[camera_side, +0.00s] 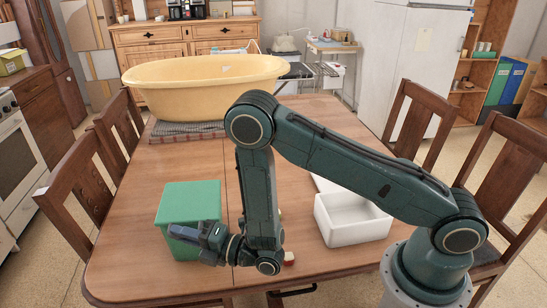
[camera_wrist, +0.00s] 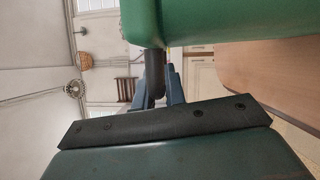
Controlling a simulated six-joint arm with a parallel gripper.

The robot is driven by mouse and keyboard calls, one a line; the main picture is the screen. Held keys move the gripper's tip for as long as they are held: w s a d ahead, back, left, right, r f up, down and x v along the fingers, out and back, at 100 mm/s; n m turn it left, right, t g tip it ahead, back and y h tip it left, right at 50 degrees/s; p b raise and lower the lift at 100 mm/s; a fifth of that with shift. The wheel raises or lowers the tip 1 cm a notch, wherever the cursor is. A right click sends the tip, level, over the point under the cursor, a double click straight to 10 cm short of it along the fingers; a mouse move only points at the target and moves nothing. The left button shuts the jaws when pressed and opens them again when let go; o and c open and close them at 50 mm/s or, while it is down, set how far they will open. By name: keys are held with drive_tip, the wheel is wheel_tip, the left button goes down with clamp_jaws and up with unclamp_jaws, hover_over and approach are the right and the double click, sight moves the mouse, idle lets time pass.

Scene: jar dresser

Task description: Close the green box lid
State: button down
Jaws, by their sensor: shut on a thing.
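The green box (camera_side: 182,248) stands near the front left of the table. Its green lid (camera_side: 190,197) lies over the top and looks about level; I cannot tell if a gap is left. My gripper (camera_side: 186,234) is low at the box's front side, below the lid's front edge, pointing left. In the wrist view, green plastic (camera_wrist: 225,22) fills the upper right, just above the fingers of my gripper (camera_wrist: 160,80).
An open white box (camera_side: 352,228) stands to the right, with a white flat piece behind it. A large yellow tub (camera_side: 200,88) sits on a mat at the back. A small red and white thing (camera_side: 289,258) lies behind my wrist. Wooden chairs surround the table.

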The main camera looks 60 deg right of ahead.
drive_tip(key=shift+f, duration=0.15)
drive_tip(key=c, duration=1.7)
unclamp_jaws()
drive_tip(key=shift+s, duration=0.15)
drive_tip(key=shift+s+d+r, duration=0.3)
drive_tip(key=shift+s+r, duration=0.45)
drive_tip(key=shift+r, duration=0.35)
drive_tip(key=shift+s+d+r, duration=0.25)
drive_tip(key=shift+s+r, duration=0.5)
drive_tip(key=shift+r, duration=0.4)
drive_tip(key=shift+s+d+r, duration=0.3)
drive_tip(key=shift+s+r, duration=0.45)
drive_tip(key=shift+r, duration=0.35)
